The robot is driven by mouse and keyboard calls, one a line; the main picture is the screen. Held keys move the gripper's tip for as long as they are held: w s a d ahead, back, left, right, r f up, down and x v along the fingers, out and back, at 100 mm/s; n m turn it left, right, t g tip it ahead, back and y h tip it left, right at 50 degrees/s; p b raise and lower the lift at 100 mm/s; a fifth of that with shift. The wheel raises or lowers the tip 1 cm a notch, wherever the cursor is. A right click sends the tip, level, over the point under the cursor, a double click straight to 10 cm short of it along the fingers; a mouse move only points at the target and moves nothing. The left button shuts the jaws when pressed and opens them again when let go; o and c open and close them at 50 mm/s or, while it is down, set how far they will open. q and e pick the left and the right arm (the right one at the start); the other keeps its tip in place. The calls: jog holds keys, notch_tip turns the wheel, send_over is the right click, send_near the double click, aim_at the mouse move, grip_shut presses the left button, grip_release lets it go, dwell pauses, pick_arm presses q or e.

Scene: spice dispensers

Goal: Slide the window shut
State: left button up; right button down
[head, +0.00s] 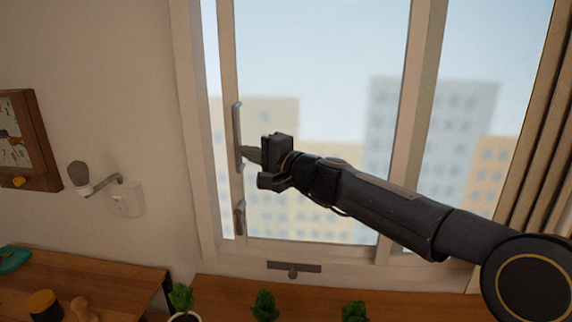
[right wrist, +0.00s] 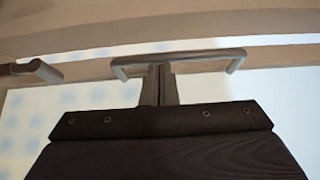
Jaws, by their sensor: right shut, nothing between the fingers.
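The window's sliding sash (head: 228,60) has a light frame and stands a little to the right of the left jamb (head: 188,110), with a narrow gap of bright sky between them. A long grey bar handle (head: 238,137) is fixed upright on the sash's left stile. My right gripper (head: 248,154) is shut and empty, its fingertips at the handle's right side. In the right wrist view the shut fingers (right wrist: 159,82) reach to the handle (right wrist: 180,58), close to its bar; I cannot tell whether they touch. My left gripper is not in view.
A smaller grey latch (head: 239,217) sits below the handle. A wall lamp (head: 82,180) and a framed clock (head: 22,140) are at left. Potted plants (head: 264,305) and a wooden counter (head: 215,290) lie below. A curtain (head: 540,140) hangs at right.

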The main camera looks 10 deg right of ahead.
jog(key=a, duration=0.2)
jog(key=w+a, duration=0.1)
jog(key=a, duration=0.1)
jog(key=shift+w+a+r, duration=0.1)
jog(key=shift+w+a, duration=0.05)
jog(key=shift+a, duration=0.2)
jog(key=shift+d, duration=0.1)
